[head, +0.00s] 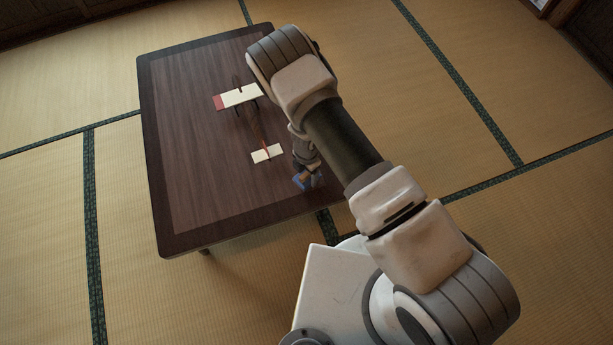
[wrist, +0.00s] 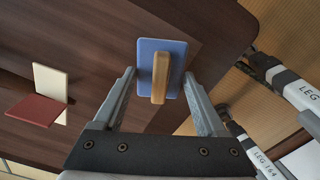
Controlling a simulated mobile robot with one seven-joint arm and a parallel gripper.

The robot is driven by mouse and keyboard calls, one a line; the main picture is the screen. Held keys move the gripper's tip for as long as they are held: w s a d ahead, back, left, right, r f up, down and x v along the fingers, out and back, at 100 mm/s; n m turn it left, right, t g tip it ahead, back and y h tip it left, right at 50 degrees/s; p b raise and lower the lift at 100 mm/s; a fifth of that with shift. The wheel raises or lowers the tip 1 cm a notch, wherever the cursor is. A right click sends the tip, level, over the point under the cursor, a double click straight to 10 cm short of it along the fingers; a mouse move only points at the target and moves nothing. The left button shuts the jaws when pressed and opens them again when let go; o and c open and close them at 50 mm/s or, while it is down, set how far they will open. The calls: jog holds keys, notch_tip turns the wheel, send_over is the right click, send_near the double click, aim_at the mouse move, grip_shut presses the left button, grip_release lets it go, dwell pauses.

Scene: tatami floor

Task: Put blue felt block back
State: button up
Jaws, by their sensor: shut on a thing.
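The blue felt block (wrist: 148,58) is a flat blue pad with a rounded wooden handle (wrist: 161,77) on it. In the head view only a bit of the blue block (head: 300,181) shows, near the table's lower right edge, and my arm partly hides my gripper (head: 309,178). I cannot tell whether the block touches the tabletop.
A model plane lies on the dark wooden table (head: 190,190), with a cream, red-tipped wing (head: 238,96) and a small cream tailplane (head: 267,153). The tail also shows in the wrist view (wrist: 50,82). The table's left and front parts are clear. Tatami surrounds it.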

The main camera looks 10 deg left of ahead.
aim_at(307, 173)
jog(key=shift+f, duration=0.75)
jog(key=shift+f, duration=0.15)
jog(key=o, duration=1.2)
jog(key=shift+o, duration=0.2)
notch_tip(307, 173, up, 12)
jog(key=p, duration=0.4)
jog(key=shift+r, duration=0.2)
jog(key=shift+w, duration=0.1)
